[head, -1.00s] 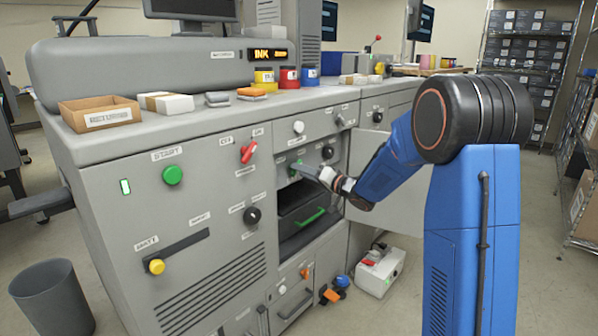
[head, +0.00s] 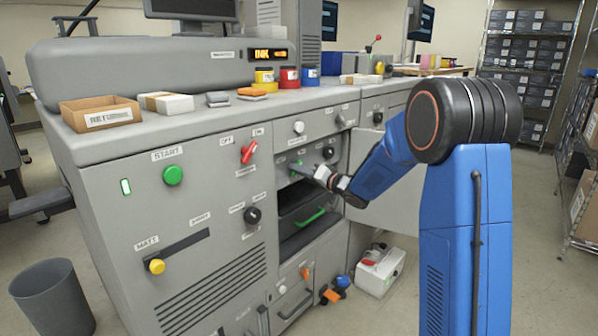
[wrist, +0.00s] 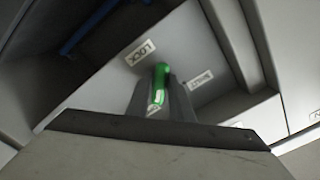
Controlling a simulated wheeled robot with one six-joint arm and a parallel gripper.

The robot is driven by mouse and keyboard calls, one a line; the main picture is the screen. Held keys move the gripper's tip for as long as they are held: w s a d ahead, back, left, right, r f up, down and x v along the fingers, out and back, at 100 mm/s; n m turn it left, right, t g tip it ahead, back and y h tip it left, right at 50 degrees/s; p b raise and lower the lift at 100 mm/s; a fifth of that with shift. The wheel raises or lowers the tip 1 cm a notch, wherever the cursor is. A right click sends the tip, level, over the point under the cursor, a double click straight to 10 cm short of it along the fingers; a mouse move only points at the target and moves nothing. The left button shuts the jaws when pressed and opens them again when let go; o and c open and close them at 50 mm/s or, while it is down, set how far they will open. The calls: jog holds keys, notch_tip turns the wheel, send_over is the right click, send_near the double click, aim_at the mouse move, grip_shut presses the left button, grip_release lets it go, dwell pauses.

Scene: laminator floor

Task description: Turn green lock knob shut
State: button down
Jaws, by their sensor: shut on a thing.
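The green lock knob (head: 295,165) sits on the grey panel above the open bay of the machine. In the wrist view the green knob (wrist: 161,74) is a bar standing nearly upright in the picture, with the LOCK label (wrist: 140,52) at its upper left. Another label (wrist: 201,78) is at its right, and a third shows partly below it. My gripper (head: 309,169) is at the panel.
Below the knob, the open bay holds a dark tray with a green handle (head: 310,217). A red switch (head: 249,152) and black knob (head: 253,215) are to the left. A white box (head: 380,271) stands on the floor.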

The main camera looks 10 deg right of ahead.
jog(key=shift+w+d+n, duration=0.1)
jog(key=shift+d+n, duration=0.05)
jog(key=shift+n, duration=4.25)
jog(key=shift+d+n, duration=0.1)
jog(key=shift+n, duration=4.3)
jog(key=shift+f, duration=0.1)
jog(key=c, duration=1.6)
grip_release()
